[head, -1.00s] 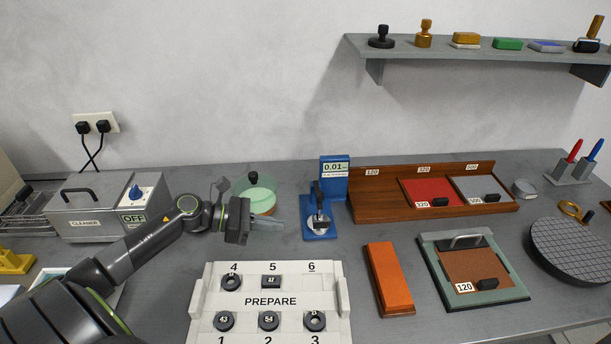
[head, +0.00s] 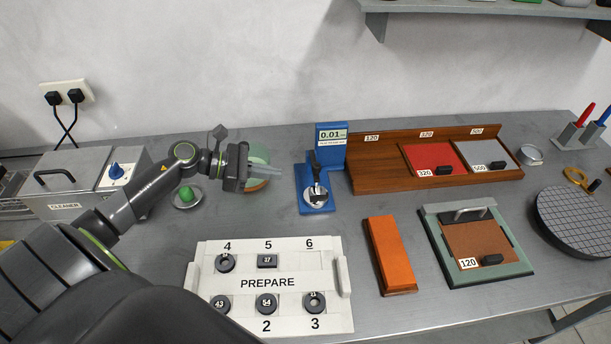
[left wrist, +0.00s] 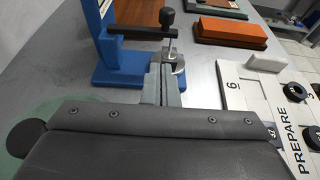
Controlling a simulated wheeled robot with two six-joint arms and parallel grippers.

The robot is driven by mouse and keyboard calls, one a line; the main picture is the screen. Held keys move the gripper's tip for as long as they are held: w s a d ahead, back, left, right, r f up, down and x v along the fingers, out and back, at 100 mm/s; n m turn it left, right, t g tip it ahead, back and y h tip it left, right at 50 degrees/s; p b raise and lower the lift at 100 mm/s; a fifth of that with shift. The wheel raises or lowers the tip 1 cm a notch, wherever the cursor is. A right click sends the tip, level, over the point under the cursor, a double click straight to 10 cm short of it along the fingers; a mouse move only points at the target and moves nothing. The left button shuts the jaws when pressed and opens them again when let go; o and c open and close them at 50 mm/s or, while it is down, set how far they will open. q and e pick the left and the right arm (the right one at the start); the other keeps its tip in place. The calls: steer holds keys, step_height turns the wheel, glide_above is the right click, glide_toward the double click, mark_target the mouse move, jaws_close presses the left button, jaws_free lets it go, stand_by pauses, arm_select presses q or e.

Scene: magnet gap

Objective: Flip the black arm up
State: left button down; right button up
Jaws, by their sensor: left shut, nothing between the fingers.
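The blue thickness gauge (head: 333,150) stands on the bench, its display reading 0.01. Its black arm (left wrist: 145,33) reaches out roughly level from the blue post in the left wrist view, with a black knob (left wrist: 167,17) and a thin rod at its end. In the head view the black arm (head: 315,160) stands over a round metal plate (head: 315,195) on the blue base. My left gripper (head: 276,178) is shut and empty, just left of the gauge, pointing toward it. In the left wrist view its fingertips (left wrist: 161,72) lie near the gauge's base; contact cannot be told. My right gripper is not in view.
A white PREPARE tray (head: 210,255) with several black pieces stands in front. An orange block (head: 388,255) and a green-framed plate (head: 510,270) lie to its right. A wooden rack (head: 375,180) stands right of the gauge.

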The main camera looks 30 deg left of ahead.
mark_target(314, 167)
arm_select(q)
steer(key=p+x, duration=0.2)
steer(key=x, duration=0.5)
steer(key=shift+d+r+p, duration=0.1)
steer(key=shift+d+p, duration=0.05)
steer(key=shift+p, duration=0.15)
steer(key=shift+x, duration=0.9)
steer(key=shift+r+n, duration=0.2)
steer(key=shift+n, duration=0.1)
steer(key=shift+r+n+g, duration=0.2)
steer(key=shift+n+g, duration=0.1)
steer(key=shift+r+n+g+h+b, duration=0.3)
steer(key=shift+r+n+h, duration=0.2)
steer(key=shift+r+n, duration=0.2)
steer(key=w+a+r+n+g+h+b, duration=0.2)
steer(key=w+a+r+n+h+b, duration=0.1)
steer(key=r+n+b, duration=0.3)
steer(key=shift+w+n+h+b, duration=0.4)
steer(key=shift+w+n+b, duration=0.2)
steer(key=shift+n+b, duration=0.6)
steer(key=shift+a, duration=0.2)
